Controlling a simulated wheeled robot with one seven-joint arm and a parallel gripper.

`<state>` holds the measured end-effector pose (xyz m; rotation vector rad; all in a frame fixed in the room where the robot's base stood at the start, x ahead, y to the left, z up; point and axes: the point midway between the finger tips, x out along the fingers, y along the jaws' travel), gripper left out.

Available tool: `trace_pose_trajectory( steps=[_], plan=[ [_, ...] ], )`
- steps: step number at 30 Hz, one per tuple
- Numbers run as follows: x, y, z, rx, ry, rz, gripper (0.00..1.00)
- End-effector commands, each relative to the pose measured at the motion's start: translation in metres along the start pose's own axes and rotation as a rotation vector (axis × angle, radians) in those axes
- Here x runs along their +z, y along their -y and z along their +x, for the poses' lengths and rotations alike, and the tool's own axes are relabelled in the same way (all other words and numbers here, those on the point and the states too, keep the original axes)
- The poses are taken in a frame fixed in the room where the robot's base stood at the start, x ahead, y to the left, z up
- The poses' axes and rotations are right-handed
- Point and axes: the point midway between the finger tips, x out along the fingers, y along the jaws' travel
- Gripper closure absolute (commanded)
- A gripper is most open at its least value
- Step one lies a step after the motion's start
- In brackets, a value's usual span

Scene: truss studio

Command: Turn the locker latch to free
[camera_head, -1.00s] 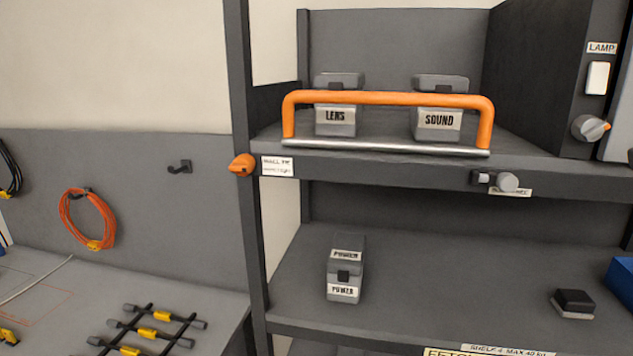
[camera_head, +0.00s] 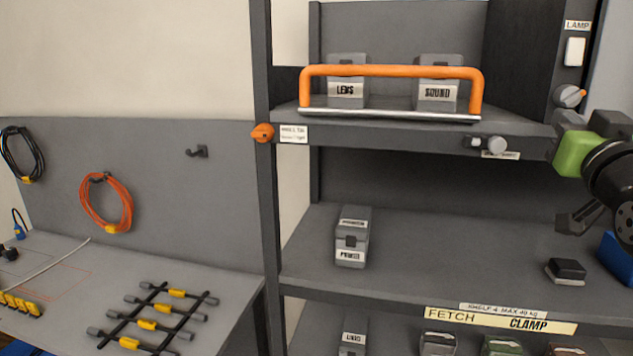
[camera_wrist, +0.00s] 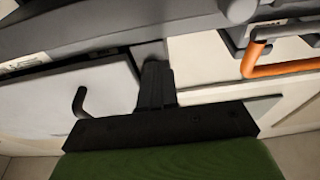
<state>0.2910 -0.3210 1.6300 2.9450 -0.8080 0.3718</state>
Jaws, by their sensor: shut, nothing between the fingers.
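An orange bar (camera_head: 390,71) crosses the upper shelf before the LENS and SOUND cases. An orange knob (camera_head: 262,132) sits on the left post, and a silver catch (camera_head: 490,144) on the shelf edge. A POWER case (camera_head: 352,237) stands on the lower shelf, whose middle is clear.

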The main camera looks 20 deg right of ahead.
Motion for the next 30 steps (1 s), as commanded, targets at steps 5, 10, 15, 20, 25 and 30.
trace_pose_trajectory(
  steps=[5,10,15,20,25,30],
  plan=[
    [0.0011,-0.0002,0.0039,0.001,0.0,-0.001,1.0],
    [0.0011,-0.0001,0.0037,0.001,0.0,-0.001,1.0],
    [-0.0001,-0.0004,0.0039,0.0,0.0,-0.001,1.0],
    [-0.0013,-0.0009,0.0041,0.0,-0.001,-0.001,1.0],
    [-0.0004,-0.0027,0.0038,0.0,-0.002,-0.003,1.0],
    [0.0019,-0.0084,0.0034,0.003,-0.001,-0.002,1.0]
  ],
)
